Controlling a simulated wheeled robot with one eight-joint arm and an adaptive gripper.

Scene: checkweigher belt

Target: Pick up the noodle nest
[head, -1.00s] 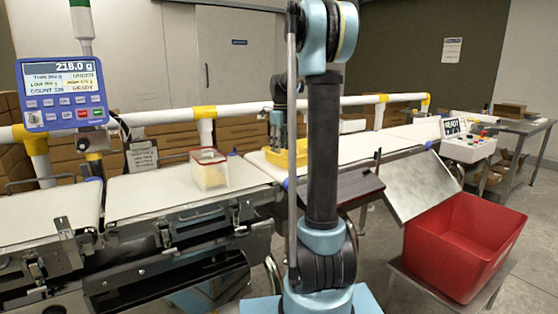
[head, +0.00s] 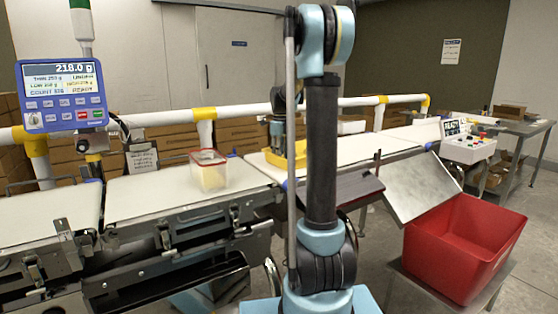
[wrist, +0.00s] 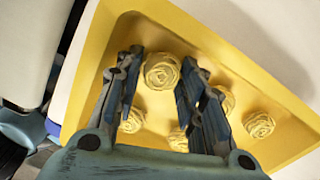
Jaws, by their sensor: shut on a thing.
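A pale yellow noodle nest (wrist: 162,70) sits between the fingertips of my gripper (wrist: 160,68) in the wrist view. The fingers are shut on it, one on each side. Several more nests lie in the yellow tray (wrist: 112,45), including one at the right (wrist: 259,124); others are partly hidden by my fingers. In the head view, my gripper (head: 277,138) reaches down into the yellow tray (head: 272,159) on the belt, and my arm covers part of the tray. I cannot tell whether the held nest is clear of the tray floor.
A clear container with a red rim (head: 208,170) stands on the weighing belt (head: 150,195), left of the tray. A red bin (head: 455,250) stands at the lower right. The display (head: 62,92) reads 218.0 g. A white and yellow rail (head: 350,101) runs behind the belt.

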